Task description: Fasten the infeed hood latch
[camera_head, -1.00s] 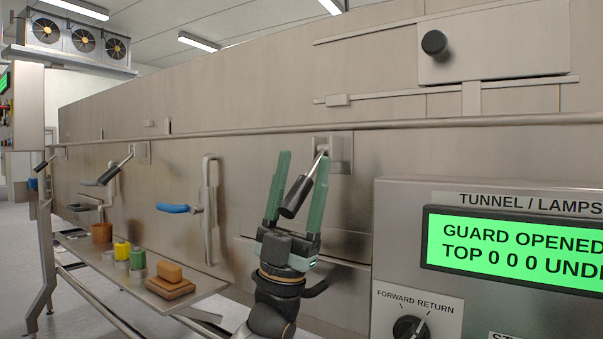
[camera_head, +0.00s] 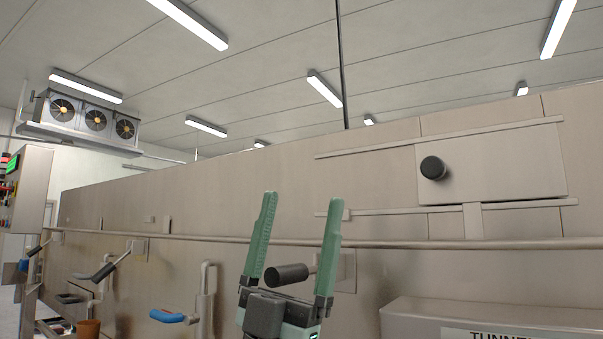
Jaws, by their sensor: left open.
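A hood latch with a black-gripped lever (camera_head: 288,273) sits on the steel tunnel side, at its bracket (camera_head: 346,271). The lever lies nearly level, its black end toward the left of the picture. My left gripper (camera_head: 301,212) is open, its green fingers pointing up on either side of the lever. The black grip shows between the fingers; I cannot tell whether they touch it. The right finger partly hides the lever's root and bracket. A similar black-handled latch (camera_head: 106,271) farther left slants down to the left. My right gripper is not in view.
A blue-handled lever (camera_head: 168,316) sits left of my gripper. A long rail (camera_head: 400,244) runs along the tunnel above the latch. A sliding plate with a black knob (camera_head: 433,168) is up right.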

